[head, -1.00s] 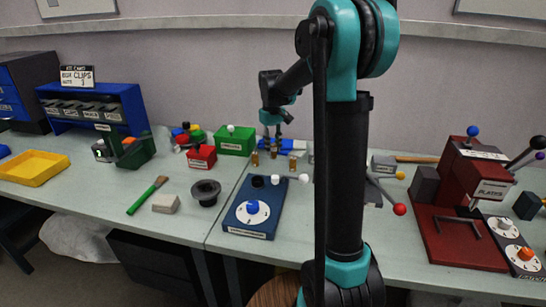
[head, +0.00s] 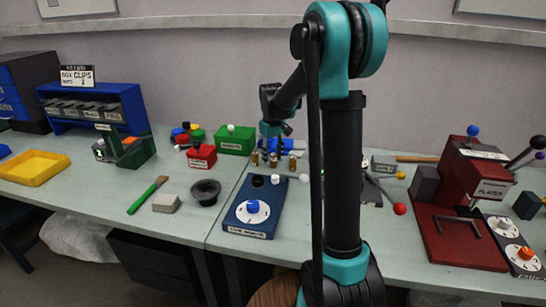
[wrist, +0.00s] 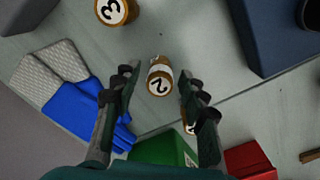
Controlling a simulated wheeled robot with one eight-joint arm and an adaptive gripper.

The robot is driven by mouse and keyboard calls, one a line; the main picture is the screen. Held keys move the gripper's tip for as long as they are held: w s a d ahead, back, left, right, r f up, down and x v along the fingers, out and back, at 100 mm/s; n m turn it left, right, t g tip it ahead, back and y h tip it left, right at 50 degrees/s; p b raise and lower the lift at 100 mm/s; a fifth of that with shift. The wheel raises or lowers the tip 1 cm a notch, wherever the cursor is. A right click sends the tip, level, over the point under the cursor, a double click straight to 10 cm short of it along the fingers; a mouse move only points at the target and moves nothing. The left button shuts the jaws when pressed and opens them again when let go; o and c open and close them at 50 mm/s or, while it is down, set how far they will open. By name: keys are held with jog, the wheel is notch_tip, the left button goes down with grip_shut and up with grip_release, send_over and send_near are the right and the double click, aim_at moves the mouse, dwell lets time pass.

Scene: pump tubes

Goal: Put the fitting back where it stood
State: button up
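A small brass-coloured cylinder with a white top marked 2 (wrist: 159,78) stands in the middle of the wrist view, between the fingers of my gripper (wrist: 158,84). The gripper is open, with a gap visible on both sides of the cylinder. A like cylinder marked 3 (wrist: 116,10) stands at the top of that view. Another (wrist: 190,128) is mostly hidden behind the right finger. In the head view, the cylinders stand in a row, left (head: 254,159), middle (head: 273,160) and right (head: 292,162), with my gripper (head: 272,146) above the middle one.
Blue gloves with grey palms (wrist: 58,77), a green box (head: 235,140) and a red box (head: 202,156) lie close by. A blue pump base (head: 245,233) with a blue knob stands in front. A dark flanged cup (head: 206,192) sits left of it.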

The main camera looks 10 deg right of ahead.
aim_at(272, 154)
notch_tip(272, 154, up, 12)
jog(key=shift+a+r, duration=0.15)
dwell(0.6)
jog(key=shift+s, duration=0.1)
dwell(1.8)
